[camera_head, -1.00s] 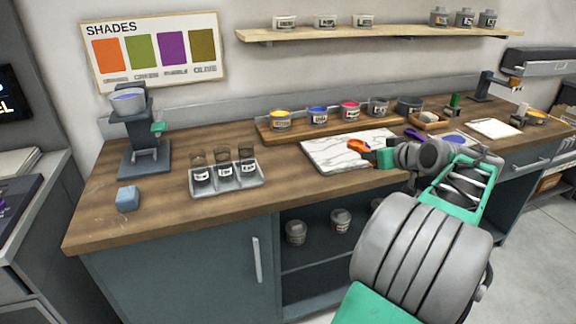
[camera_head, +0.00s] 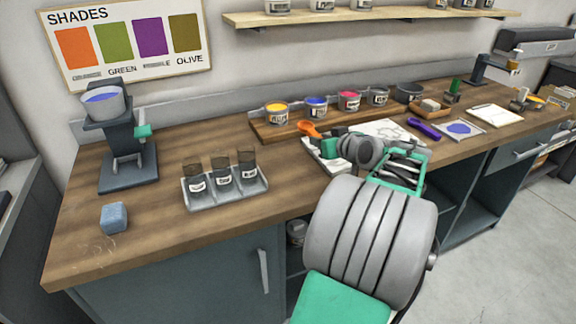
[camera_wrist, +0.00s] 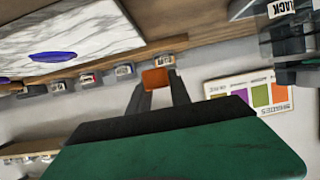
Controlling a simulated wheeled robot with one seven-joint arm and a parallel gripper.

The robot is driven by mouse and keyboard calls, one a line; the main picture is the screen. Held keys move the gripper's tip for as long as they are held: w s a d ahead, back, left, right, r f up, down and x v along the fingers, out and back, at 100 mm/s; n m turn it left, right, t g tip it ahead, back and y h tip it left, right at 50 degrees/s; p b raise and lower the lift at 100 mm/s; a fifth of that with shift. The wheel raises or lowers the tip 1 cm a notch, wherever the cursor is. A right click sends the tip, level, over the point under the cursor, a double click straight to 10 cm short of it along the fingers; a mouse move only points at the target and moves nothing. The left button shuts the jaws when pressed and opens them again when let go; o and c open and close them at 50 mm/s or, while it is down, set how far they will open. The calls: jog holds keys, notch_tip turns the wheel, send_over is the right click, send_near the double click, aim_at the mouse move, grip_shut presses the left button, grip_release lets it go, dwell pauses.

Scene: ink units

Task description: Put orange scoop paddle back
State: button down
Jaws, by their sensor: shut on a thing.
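The orange scoop paddle (camera_head: 308,129) is in my gripper (camera_head: 324,143), above the left part of the white marble slab (camera_head: 398,129) and in front of the yellow ink tub. In the wrist view the orange paddle (camera_wrist: 156,78) shows between the tips of the two dark fingers, which are shut on it. My arm hides part of the slab in the head view. Whether the paddle touches anything below it is hard to tell.
A wooden board (camera_head: 262,131) bears several ink tubs behind the slab. A tray of three jars (camera_head: 226,193) stands left, with a blue block (camera_head: 114,218) and a dark stand (camera_head: 128,170) holding a bowl.

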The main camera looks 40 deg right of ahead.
send_over(293, 174)
jog(key=f, duration=0.7)
jog(key=shift+a+f+p, duration=0.2)
jog(key=shift+f+p, duration=0.05)
jog(key=shift+p, duration=0.15)
notch_tip(293, 174, down, 3)
jog(key=shift+r, duration=0.1)
jog(key=shift+f+b, duration=0.35)
jog(key=shift+f, duration=0.05)
jog(key=c, duration=1.2)
grip_release()
jog(key=shift+r, duration=0.1)
